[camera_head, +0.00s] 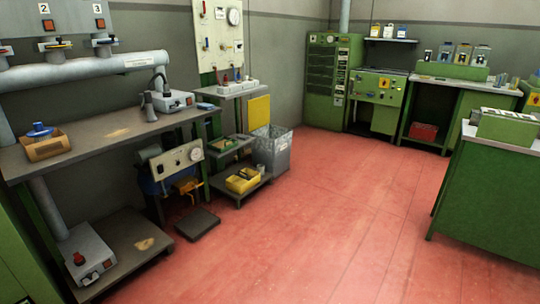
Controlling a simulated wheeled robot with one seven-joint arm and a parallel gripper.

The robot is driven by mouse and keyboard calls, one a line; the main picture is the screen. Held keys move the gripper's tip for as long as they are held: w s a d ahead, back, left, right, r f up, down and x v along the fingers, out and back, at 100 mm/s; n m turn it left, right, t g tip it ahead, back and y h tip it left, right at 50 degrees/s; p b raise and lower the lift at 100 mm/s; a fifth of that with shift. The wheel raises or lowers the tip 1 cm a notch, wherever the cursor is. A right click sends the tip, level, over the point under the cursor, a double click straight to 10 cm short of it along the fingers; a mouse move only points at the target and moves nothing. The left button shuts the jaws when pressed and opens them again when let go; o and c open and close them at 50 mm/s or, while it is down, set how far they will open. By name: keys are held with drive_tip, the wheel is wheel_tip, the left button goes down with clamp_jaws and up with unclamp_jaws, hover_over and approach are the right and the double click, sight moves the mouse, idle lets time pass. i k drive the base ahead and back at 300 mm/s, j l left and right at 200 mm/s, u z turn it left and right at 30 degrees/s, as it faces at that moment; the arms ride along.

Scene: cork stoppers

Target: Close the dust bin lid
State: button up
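A grey, box-shaped bin (272,152) stands on the red floor left of the middle, beside the low shelf unit. It looks like the dust bin, and its top looks open. A flat yellow panel (259,111) stands upright just behind and above its left side. I cannot tell whether this panel is the bin's raised lid or a separate thing. The inside of the bin is too small and dark to make out. My gripper is not in view.
A workbench (110,136) fills the left side, with a dark flat plate (197,224) on the floor by it. A low shelf (236,188) with a yellow box stands in front of the bin. A green cabinet (488,205) is at right. The red floor (345,205) between is clear.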

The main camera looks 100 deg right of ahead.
sight(259, 108)
drive_tip(key=k+l, duration=0.15)
drive_tip(key=l, duration=0.15)
drive_tip(key=k+l, duration=0.15)
drive_tip(key=k+l+z, duration=0.2)
drive_tip(key=l, duration=0.3)
drive_tip(key=k+l+z, duration=0.15)
drive_tip(key=k+l, duration=0.25)
drive_tip(key=k+l+z, duration=0.2)
drive_tip(key=l, duration=0.45)
drive_tip(key=k+l+z, duration=0.15)
drive_tip(key=l, duration=0.45)
drive_tip(key=k+l+z, duration=0.2)
drive_tip(key=l, duration=0.4)
drive_tip(key=k+l+z, duration=0.2)
drive_tip(key=l, duration=0.45)
drive_tip(key=l+z, duration=0.15)
drive_tip(key=l, duration=0.5)
drive_tip(key=k+l+z, duration=0.2)
drive_tip(key=l, duration=0.45)
drive_tip(key=i, duration=0.1)
